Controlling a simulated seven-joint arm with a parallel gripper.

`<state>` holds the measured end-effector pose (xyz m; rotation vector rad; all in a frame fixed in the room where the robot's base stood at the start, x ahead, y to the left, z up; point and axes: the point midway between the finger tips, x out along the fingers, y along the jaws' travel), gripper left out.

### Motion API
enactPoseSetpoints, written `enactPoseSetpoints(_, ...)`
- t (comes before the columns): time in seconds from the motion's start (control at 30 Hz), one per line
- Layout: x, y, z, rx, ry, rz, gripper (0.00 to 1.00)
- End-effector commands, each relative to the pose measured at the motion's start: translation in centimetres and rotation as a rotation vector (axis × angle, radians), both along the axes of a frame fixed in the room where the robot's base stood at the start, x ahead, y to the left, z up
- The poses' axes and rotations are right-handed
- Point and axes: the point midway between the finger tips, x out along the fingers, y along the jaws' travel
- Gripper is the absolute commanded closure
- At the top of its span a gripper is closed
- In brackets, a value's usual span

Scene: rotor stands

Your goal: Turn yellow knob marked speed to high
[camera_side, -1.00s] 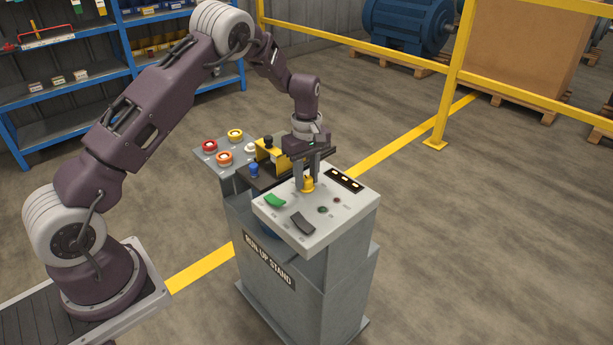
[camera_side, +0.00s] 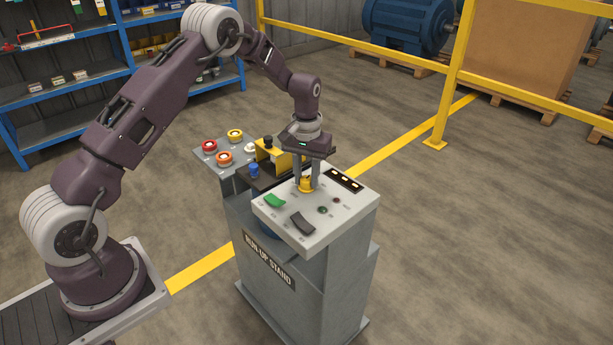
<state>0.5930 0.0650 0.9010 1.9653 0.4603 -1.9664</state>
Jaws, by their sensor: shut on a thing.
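The yellow knob (camera_side: 306,185) sits on the top panel (camera_side: 334,214) of the grey run-up stand (camera_side: 305,285). My gripper (camera_side: 306,180) points straight down over it, with its two fingers shut on the knob's sides. The fingers hide part of the knob. The knob's pointer and the speed marking are too small to read, so its setting cannot be told.
The panel also bears a green switch (camera_side: 275,201), a dark grey switch (camera_side: 302,222), small round lamps and a black strip (camera_side: 344,180). A second panel with red, orange and yellow buttons (camera_side: 224,157) stands behind left. A yellow bracket (camera_side: 268,158) is close to my gripper.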

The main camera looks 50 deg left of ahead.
Motion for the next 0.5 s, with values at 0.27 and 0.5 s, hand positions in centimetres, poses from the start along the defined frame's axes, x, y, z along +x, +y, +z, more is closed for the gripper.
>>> enactPoseSetpoints(0.27,0.09,0.02,0.11,0.000,-0.002,-0.258,1.00)
enactPoseSetpoints(0.5,0.08,0.00,0.09,0.000,-0.002,-0.478,1.00)
